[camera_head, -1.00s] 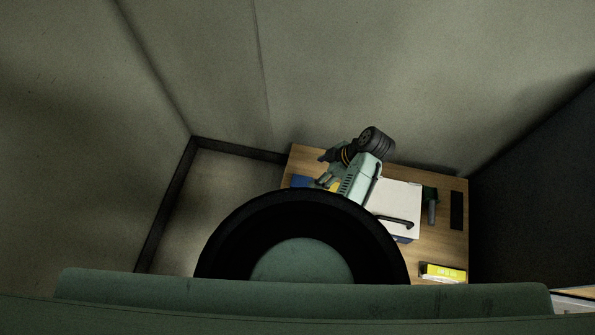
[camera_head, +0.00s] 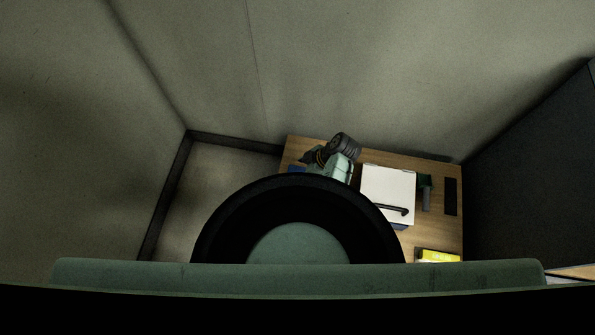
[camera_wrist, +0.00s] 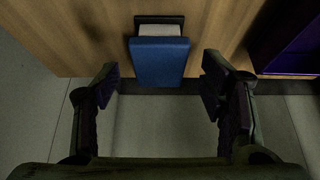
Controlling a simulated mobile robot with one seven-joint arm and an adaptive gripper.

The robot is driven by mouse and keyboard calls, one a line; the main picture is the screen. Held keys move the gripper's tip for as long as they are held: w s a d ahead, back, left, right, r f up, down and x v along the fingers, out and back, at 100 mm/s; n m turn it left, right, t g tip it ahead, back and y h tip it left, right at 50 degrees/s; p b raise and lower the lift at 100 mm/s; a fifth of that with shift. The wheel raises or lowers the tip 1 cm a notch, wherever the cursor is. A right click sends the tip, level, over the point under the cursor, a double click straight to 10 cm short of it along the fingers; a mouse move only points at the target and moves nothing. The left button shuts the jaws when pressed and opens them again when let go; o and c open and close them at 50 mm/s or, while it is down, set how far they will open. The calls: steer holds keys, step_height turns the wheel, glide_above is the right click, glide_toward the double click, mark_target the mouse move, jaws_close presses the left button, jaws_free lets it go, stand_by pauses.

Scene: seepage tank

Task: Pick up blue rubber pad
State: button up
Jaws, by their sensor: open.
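The blue rubber pad (camera_wrist: 159,62) lies on the wooden table in the wrist view, ahead of and between my gripper's fingers, near the table's edge. A small part of it shows at the table's left side in the head view (camera_head: 296,169), mostly hidden by my own body. My gripper (camera_wrist: 160,84) is open and empty, its two fingers spread on either side below the pad. I cannot tell its height above the pad. In the head view my gripper's fingers are hardly visible beside the wrist.
The wooden table (camera_head: 447,226) stands against the wall. A white-topped box (camera_head: 387,185), a dark green tool (camera_head: 425,192), a black flat item (camera_head: 450,197) and a yellow item (camera_head: 437,256) are on its right part. A purple-lined dark container (camera_wrist: 292,50) shows at right in the wrist view.

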steer(key=shift+c, duration=0.6)
steer(key=c, duration=0.9)
steer(key=shift+c, duration=0.2)
steer(key=shift+r, duration=0.25)
